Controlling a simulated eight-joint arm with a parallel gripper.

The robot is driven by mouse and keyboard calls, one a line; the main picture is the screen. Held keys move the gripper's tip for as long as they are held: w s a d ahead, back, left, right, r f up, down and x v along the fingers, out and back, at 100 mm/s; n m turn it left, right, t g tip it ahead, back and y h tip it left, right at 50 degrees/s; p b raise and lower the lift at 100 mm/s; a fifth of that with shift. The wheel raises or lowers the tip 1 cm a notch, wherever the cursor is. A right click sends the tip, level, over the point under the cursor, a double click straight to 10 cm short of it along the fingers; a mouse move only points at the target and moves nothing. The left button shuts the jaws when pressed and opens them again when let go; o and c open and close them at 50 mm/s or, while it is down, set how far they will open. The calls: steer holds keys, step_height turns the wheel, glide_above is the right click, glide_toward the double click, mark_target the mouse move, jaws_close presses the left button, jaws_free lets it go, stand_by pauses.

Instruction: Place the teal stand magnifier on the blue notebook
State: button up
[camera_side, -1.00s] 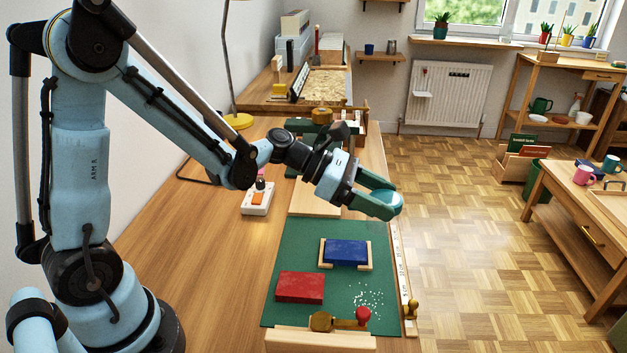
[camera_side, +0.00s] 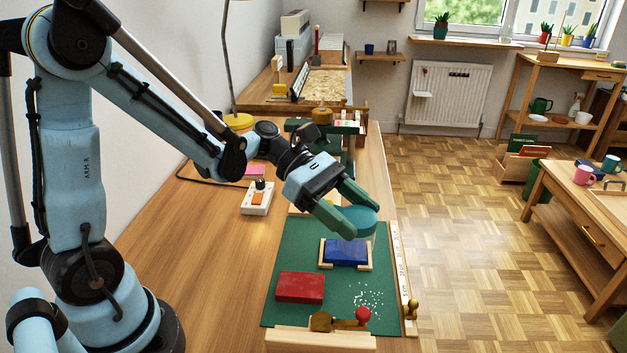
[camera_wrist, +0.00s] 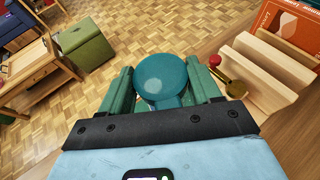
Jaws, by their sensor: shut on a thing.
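The teal stand magnifier (camera_side: 362,222) is held between the fingers of my gripper (camera_side: 350,212), which is shut on it. In the wrist view the magnifier's round top (camera_wrist: 162,78) shows between the two green fingers of my gripper (camera_wrist: 163,88). The blue notebook (camera_side: 343,252) lies on the green mat (camera_side: 300,245) inside a light wooden frame (camera_side: 322,262). The magnifier is in the air above the notebook's far right part in the side view. The notebook cannot be made out in the wrist view.
A red book (camera_side: 300,287) lies nearer on the mat. A brass and red tool (camera_side: 345,319) and white crumbs (camera_side: 368,298) are at its near end. A wooden ruler (camera_side: 402,270) runs along the right edge. A white switch box (camera_side: 258,198) stands left.

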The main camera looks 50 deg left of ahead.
steer(key=shift+w+a+f, duration=0.8)
steer(key=shift+a+f, duration=0.3)
steer(key=shift+f, duration=0.35)
steer(key=shift+w+a+f, duration=0.8)
steer(key=shift+a+f, duration=0.25)
steer(key=shift+f, duration=0.45)
steer(key=shift+w+a+f, duration=0.8)
steer(key=shift+a+f, duration=0.3)
steer(key=shift+f, duration=0.35)
steer(key=shift+f, duration=0.1)
steer(key=o, duration=1.2)
